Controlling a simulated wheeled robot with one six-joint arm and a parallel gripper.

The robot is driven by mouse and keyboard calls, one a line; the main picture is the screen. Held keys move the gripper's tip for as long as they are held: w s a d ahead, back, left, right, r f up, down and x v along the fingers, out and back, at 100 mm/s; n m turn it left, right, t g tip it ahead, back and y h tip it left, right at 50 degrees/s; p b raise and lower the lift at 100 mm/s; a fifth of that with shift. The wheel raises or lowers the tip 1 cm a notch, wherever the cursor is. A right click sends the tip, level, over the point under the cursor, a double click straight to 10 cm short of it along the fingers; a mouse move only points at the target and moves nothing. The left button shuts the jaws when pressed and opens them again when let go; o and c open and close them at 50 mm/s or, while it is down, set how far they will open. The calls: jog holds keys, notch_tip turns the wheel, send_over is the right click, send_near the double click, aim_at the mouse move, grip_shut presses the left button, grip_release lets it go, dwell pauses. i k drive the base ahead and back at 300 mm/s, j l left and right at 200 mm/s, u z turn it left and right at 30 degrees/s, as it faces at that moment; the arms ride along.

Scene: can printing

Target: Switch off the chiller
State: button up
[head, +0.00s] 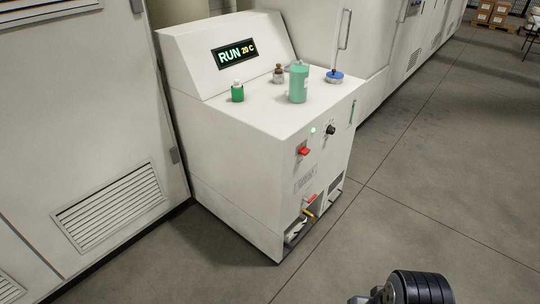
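The chiller is a white cabinet (225,150) in the middle of the head view, with a sloped top panel. A red-handled valve (309,198) with a yellow part sits in a low opening. A dark ribbed part of my arm shows at the bottom right edge, apart from the chiller. No gripper fingers show.
On the chiller's top stand a green-white bottle (237,92), a small brown bottle (278,74), a mint-green container (298,82) and a blue-based rod (334,76). White cabinets (75,120) stand left and behind. The grey floor (430,170) at right is clear. Boxes (490,13) stand far back.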

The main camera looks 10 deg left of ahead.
aim_at(303, 151)
jog(key=i+j, duration=0.15)
jog(key=i, duration=0.3)
jog(key=i+j+u, duration=0.1)
jog(key=i, duration=0.35)
jog(key=i+j, duration=0.15)
jog(key=i, duration=0.35)
